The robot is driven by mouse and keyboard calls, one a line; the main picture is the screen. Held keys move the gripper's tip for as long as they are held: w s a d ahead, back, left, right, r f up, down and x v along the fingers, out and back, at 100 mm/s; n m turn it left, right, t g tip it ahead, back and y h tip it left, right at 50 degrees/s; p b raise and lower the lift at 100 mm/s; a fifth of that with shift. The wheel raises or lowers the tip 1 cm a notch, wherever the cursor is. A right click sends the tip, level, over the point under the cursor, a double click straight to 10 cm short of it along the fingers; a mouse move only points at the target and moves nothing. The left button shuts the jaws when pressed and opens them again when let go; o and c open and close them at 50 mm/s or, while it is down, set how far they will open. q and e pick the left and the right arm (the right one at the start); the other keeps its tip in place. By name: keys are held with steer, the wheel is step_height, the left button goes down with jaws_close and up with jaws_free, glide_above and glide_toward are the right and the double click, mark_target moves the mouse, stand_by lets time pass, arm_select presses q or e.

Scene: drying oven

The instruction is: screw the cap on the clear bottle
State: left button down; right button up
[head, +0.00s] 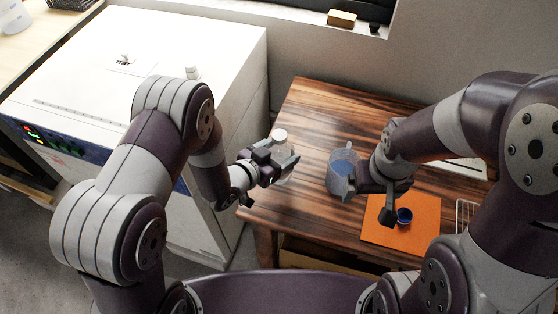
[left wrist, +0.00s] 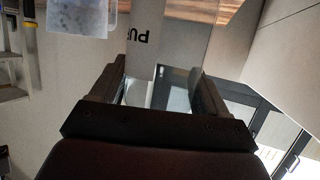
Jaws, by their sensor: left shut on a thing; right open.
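Whether the white top is a separate cap cannot be told. A small blue round thing, seemingly a cap (head: 404,215), lies on the orange mat (head: 426,232). My right gripper (head: 368,203) is open and empty, just left of the blue cap and above the mat's edge.
A wire rack (head: 465,214) is right of the mat. The table's back (head: 325,105) is clear.

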arm_select(q)
steer(key=shift+f, duration=1.95)
steer(key=shift+f+b, duration=0.25)
steer(key=shift+b, duration=0.05)
jaws_free()
steer(key=shift+r, duration=0.15)
steer(key=shift+s+r, duration=0.15)
steer(key=v, duration=1.1)
steer(key=shift+s+a, duration=0.2)
steer(key=shift+s, duration=0.1)
